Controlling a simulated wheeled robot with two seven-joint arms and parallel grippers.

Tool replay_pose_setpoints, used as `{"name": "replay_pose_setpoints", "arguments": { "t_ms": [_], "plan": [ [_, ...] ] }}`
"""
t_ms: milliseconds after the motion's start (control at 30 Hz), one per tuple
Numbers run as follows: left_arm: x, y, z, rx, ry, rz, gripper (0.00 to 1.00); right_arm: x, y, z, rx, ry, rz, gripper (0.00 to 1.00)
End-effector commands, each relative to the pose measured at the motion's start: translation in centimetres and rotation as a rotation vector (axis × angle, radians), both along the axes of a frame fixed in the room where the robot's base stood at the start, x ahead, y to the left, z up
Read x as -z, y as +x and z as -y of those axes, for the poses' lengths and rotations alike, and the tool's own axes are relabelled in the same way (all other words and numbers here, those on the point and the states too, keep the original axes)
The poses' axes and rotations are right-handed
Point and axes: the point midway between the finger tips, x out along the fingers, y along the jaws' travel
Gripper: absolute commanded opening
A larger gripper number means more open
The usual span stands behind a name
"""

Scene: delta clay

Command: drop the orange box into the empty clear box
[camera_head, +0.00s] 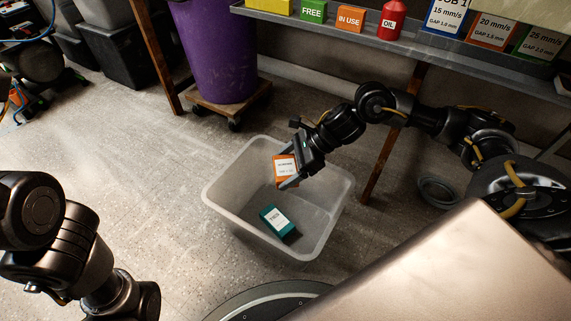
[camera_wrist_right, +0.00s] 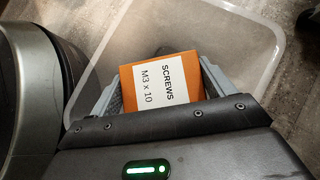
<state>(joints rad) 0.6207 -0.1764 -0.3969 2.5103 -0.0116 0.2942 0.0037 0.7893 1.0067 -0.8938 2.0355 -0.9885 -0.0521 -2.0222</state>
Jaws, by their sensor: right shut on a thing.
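The orange box (camera_head: 286,165) has a white label; in the right wrist view the label on the orange box (camera_wrist_right: 160,82) reads SCREWS M3 x 10. My right gripper (camera_head: 287,172) is shut on it, a finger on each side. It holds the box above the clear box (camera_head: 225,185), within its rim outline as seen from my head. The clear box stands open on the floor and is not empty: a teal box (camera_head: 276,220) with a white label lies in it. The clear wall (camera_wrist_right: 262,35) also shows in the right wrist view. My left arm shows at lower left, its gripper out of view.
A purple bin (camera_head: 215,50) stands on a wheeled wooden dolly behind the clear box. A shelf (camera_head: 400,45) with signs and a red oil container (camera_head: 391,20) runs along the back right. A dark round ring (camera_head: 438,192) lies on the floor at right.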

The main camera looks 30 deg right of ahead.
Motion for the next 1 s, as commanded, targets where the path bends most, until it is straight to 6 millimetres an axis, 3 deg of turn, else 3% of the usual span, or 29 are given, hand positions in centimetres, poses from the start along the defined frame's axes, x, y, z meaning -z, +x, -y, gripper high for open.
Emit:
{"name": "replay_pose_setpoints", "arguments": {
  "t_ms": [267,300,400,667,1000],
  "plan": [
    [0.1,0.0,0.0,0.0,-0.001,0.0,0.8,0.1,0.0,0.0,0.001,0.001,0.001,0.53],
    [0.1,0.0,0.0,0.0,-0.001,0.0,0.8,0.1,0.0,0.0,0.001,0.001,0.001,0.87],
    [0.1,0.0,0.0,0.0,-0.001,0.0,0.8,0.1,0.0,0.0,0.001,0.001,0.001,1.0],
    [0.0,0.0,0.0,0.0,0.0,0.0,0.8,0.0,0.0,0.1,0.001,-0.001,0.0,1.0],
    [-1.7,-0.1,0.2,-0.001,0.008,0.003,0.8,-3.6,-1.2,3.5,0.003,-0.002,0.001,1.0]
  ]
}}
